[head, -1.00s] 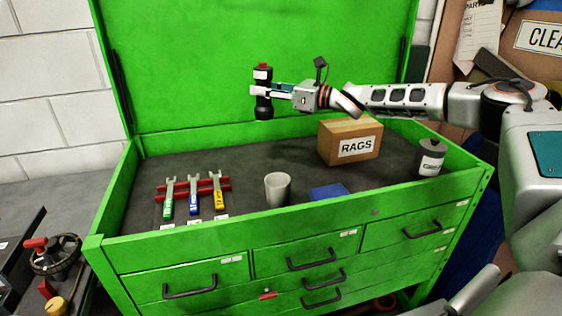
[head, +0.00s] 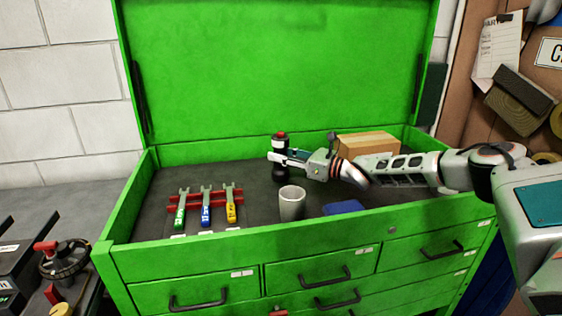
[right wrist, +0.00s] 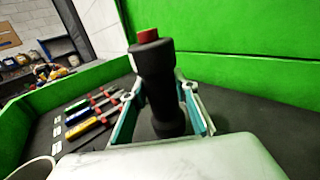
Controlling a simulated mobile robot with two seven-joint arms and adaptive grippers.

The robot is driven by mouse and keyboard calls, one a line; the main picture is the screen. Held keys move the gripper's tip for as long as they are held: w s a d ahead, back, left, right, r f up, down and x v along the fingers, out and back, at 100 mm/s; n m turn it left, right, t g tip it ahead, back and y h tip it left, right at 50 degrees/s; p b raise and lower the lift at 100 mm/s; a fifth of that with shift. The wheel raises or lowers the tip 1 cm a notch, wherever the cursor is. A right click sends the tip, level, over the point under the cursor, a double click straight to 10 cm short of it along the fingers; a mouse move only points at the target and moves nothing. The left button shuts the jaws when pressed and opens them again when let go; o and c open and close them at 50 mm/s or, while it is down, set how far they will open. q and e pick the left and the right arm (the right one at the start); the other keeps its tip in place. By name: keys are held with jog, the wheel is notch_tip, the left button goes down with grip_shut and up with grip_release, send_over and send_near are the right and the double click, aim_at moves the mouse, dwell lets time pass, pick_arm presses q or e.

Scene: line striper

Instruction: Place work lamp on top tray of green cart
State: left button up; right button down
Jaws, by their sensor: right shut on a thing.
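The work lamp (head: 281,173) is black with a red top and stands upright in my right gripper (head: 275,157). The gripper is shut around its middle, and the lamp also shows between the fingers in the right wrist view (right wrist: 155,85). The lamp is over the dark top tray (head: 262,205) of the green cart (head: 190,250), behind the grey cup. I cannot tell whether its base touches the tray. My left gripper is not in view.
A grey cup (head: 292,203) and a blue item (head: 343,207) stand in front of the lamp. Several wrenches (head: 206,208) lie in a red rack on the left. A cardboard box (head: 367,145) is behind my right arm. Bare tray lies between rack and lamp.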

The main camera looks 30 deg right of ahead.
notch_tip(320, 180, down, 2)
jog(key=shift+w, duration=0.1)
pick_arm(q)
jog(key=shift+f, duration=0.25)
pick_arm(e)
jog(key=shift+r, duration=0.1)
jog(key=shift+f, duration=0.2)
jog(key=c, duration=1.6)
grip_release()
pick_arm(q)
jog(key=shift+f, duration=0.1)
pick_arm(e)
jog(key=shift+o, duration=0.2)
